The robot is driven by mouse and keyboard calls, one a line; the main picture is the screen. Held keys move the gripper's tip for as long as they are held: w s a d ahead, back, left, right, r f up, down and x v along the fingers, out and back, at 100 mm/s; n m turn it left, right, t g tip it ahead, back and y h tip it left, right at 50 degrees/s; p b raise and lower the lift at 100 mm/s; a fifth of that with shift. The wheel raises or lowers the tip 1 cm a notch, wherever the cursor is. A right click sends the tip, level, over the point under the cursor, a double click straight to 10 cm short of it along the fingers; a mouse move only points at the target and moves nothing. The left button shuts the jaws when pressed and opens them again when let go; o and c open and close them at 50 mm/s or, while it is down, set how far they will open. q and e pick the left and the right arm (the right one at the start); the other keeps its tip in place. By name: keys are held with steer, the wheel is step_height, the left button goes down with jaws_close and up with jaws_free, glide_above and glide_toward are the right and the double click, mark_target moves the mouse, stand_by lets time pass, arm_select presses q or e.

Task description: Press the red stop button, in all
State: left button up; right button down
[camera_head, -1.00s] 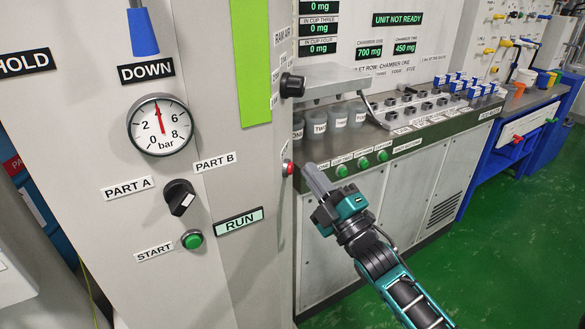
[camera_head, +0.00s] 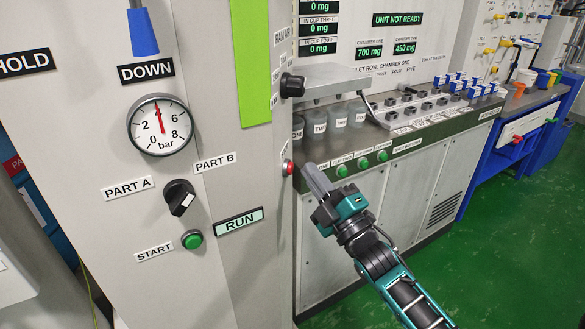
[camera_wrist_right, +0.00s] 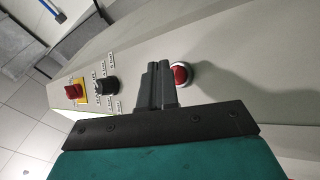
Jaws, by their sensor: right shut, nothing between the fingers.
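The red stop button (camera_head: 288,168) sits on the narrow side face of the grey cabinet, near its edge, in the head view. It also shows in the right wrist view as a red dome in a pale ring (camera_wrist_right: 181,74), just right of the fingertips. My right gripper (camera_head: 312,170) is shut and empty, its fingertips close to the button's right side. In the wrist view the fingers (camera_wrist_right: 158,72) overlap the button's near side; whether they touch it I cannot tell. My left gripper is not in view.
The cabinet front carries a green start button (camera_head: 193,240), a black selector knob (camera_head: 181,198) and a gauge (camera_head: 160,125). A black knob (camera_head: 292,85) sticks out above the red button. Several cups and a bench (camera_head: 420,125) stand behind my right gripper. Green floor lies open at right.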

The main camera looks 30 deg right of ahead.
stand_by(0.3)
steer(key=shift+w+a, duration=0.3)
steer(key=shift+a, duration=0.05)
steer(key=shift+w+a, duration=0.3)
stand_by(0.8)
steer(key=shift+s+d, duration=0.6)
stand_by(0.3)
steer(key=s+d, duration=0.1)
steer(key=d, duration=0.1)
steer(key=s+d+p, duration=0.1)
steer(key=s+d, duration=0.1)
steer(key=shift+s, duration=0.1)
steer(key=shift+a, duration=0.1)
stand_by(0.8)
